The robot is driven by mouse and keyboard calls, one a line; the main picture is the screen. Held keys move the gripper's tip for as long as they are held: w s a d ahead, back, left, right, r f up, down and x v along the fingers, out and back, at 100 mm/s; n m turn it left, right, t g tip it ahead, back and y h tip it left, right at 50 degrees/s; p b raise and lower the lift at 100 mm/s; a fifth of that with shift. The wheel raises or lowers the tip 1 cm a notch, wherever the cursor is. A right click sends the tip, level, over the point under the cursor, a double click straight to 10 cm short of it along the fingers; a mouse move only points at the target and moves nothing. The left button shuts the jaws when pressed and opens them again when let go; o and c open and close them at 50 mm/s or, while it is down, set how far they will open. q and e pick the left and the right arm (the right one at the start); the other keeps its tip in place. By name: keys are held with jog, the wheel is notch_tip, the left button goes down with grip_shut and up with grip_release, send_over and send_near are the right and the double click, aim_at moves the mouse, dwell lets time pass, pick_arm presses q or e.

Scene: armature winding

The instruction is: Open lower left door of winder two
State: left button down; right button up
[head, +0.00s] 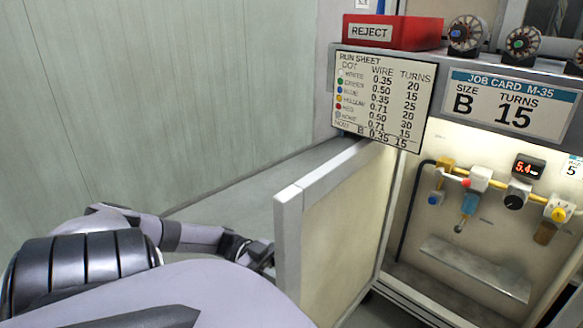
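A pale cabinet door (335,235) stands swung open toward me in the head view, with its inner face to the right and its free edge nearest me. The lit lower compartment (455,235) of the machine is exposed to the right of it. No label naming winder two is readable. My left gripper (264,262) is at the outer, left side of the door, close to its free edge. The door edge partly hides its fingertips, so contact and finger opening are unclear. My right gripper is out of view.
Inside the compartment are a small display (528,168), yellow piping with knobs, and a metal shelf (475,268). A run sheet (382,98) and job card (510,103) hang above. A red REJECT bin (393,32) and several wound armatures sit on top. A pale wall stands left.

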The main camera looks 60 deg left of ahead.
pick_arm(q)
jog(key=shift+s+a+f, duration=0.1)
jog(key=shift+s+a, duration=0.05)
jog(key=shift+a, duration=0.2)
jog(key=c, duration=1)
grip_release()
jog(key=shift+a, duration=0.1)
jog(key=v, duration=0.7)
jog(key=shift+b, duration=0.45)
